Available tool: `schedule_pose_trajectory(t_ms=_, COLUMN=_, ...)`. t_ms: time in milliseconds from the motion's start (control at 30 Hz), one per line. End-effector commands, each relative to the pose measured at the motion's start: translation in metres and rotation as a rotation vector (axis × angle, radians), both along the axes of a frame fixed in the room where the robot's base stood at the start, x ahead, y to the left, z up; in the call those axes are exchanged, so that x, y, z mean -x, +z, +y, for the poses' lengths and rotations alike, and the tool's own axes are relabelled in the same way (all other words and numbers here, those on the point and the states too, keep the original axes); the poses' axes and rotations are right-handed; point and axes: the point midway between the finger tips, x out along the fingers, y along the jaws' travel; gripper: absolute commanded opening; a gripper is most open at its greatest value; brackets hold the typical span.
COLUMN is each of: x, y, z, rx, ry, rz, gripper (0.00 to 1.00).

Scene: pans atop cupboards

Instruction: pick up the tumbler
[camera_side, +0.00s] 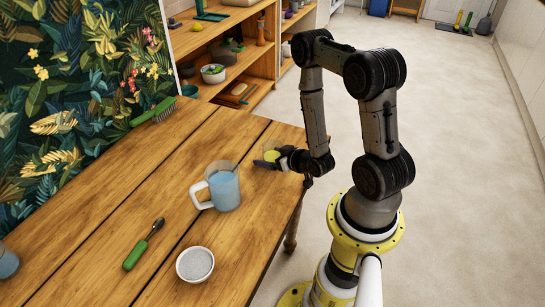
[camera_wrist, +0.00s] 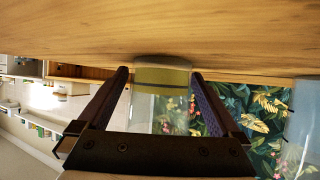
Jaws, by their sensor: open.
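The tumbler (camera_side: 272,155) is a clear glass with yellow contents, standing near the table's right edge in the side view. In the wrist view, which looks upside down, the tumbler (camera_wrist: 160,78) sits between my two fingers, with gaps visible near the fingertips. My gripper (camera_side: 266,159) is low over the table, with its fingers reaching around the tumbler. In the wrist view my gripper (camera_wrist: 160,76) is open. The fingers and palm hide part of the tumbler in the side view.
A mug-like jug with blue contents (camera_side: 225,190) stands left of my gripper. A white bowl (camera_side: 195,275), a green-handled tool (camera_side: 138,252) and a green brush (camera_side: 155,112) lie farther off on the wooden table (camera_side: 110,205). A blue cup (camera_side: 7,264) is at the left edge.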

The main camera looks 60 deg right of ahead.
Motion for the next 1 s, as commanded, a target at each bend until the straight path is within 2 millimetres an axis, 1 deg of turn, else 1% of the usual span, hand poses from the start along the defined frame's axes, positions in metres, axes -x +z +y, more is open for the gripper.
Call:
schedule_pose_trajectory(t_ms=33, x=0.000, y=0.000, z=0.000, rx=0.000, ry=0.000, rz=0.000, gripper=1.00)
schedule_pose_trajectory(t_ms=67, x=0.000, y=0.000, z=0.000, rx=0.000, ry=0.000, rz=0.000, gripper=0.95)
schedule_pose_trajectory(t_ms=200, x=0.000, y=0.000, z=0.000, rx=0.000, ry=0.000, rz=0.000, gripper=0.69)
schedule_pose_trajectory(t_ms=467, x=0.000, y=0.000, z=0.000, rx=-0.001, ry=0.001, rz=0.001, gripper=0.23)
schedule_pose_trajectory(t_ms=500, x=0.000, y=0.000, z=0.000, rx=-0.001, ry=0.001, rz=0.001, gripper=0.15)
schedule_pose_trajectory(t_ms=533, x=0.001, y=0.000, z=0.000, rx=-0.001, ry=0.001, rz=0.001, gripper=0.10)
schedule_pose_trajectory(t_ms=567, x=0.000, y=0.001, z=0.000, rx=0.000, ry=0.001, rz=-0.001, gripper=0.07)
schedule_pose_trajectory(t_ms=833, x=0.000, y=0.002, z=0.000, rx=0.001, ry=0.000, rz=-0.002, gripper=0.07)
schedule_pose_trajectory(t_ms=1000, x=0.000, y=0.010, z=0.000, rx=0.001, ry=0.000, rz=-0.002, gripper=0.06)
